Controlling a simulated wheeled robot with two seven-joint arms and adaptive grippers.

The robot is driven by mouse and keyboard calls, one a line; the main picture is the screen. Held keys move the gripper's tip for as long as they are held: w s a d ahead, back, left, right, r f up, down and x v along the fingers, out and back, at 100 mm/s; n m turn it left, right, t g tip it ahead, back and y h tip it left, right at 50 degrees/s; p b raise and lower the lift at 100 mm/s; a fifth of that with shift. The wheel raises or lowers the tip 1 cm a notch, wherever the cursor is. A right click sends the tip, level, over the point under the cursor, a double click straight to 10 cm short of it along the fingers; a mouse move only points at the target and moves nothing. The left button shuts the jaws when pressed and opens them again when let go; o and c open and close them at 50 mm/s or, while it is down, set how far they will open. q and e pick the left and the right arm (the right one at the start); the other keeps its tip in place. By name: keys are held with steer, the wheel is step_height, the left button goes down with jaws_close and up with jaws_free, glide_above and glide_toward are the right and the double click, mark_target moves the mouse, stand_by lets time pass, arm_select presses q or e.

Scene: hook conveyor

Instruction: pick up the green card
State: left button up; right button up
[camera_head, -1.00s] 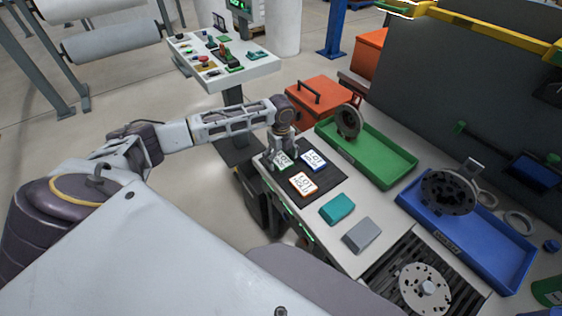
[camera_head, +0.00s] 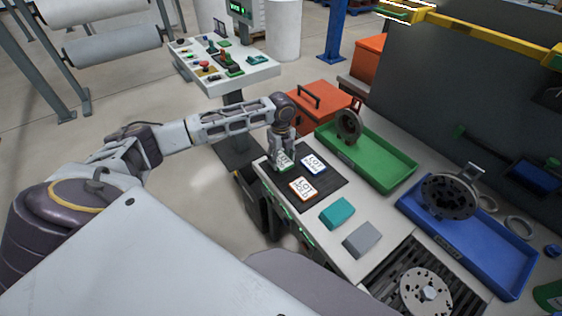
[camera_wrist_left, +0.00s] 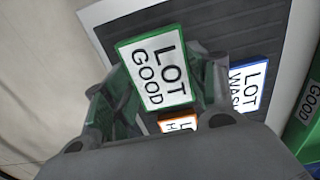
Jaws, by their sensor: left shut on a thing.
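The green card (camera_wrist_left: 157,68), white with a green border and the words LOT GOOD, lies between the fingers of my left gripper (camera_wrist_left: 155,90) in the left wrist view. In the head view the green card (camera_head: 284,161) shows under my left gripper (camera_head: 283,160) at the far left corner of the dark mat (camera_head: 322,190). The gripper is shut on it. I cannot tell whether the card is clear of the mat. A blue-edged card (camera_head: 314,163) and an orange-edged card (camera_head: 302,188) lie beside it. My right gripper is not in view.
A teal block (camera_head: 337,211) and a grey block (camera_head: 362,239) lie in front of the mat. A green tray (camera_head: 392,170) stands behind it, and a blue tray (camera_head: 480,262) lies to the right. An orange box (camera_head: 325,96) stands at the back.

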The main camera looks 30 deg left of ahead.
mark_target(281, 160)
arm_select(q)
step_height(281, 160, up, 6)
steer(key=shift+r, duration=0.8)
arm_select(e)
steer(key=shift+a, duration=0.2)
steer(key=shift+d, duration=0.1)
arm_select(q)
steer(key=shift+r, duration=0.2)
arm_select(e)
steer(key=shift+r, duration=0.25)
arm_select(q)
steer(key=shift+p, duration=0.35)
steer(key=shift+r+p, duration=0.4)
steer(key=shift+p, duration=0.1)
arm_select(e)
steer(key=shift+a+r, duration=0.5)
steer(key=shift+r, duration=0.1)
arm_select(q)
steer(key=shift+r+p, duration=0.2)
steer(key=shift+p, duration=0.1)
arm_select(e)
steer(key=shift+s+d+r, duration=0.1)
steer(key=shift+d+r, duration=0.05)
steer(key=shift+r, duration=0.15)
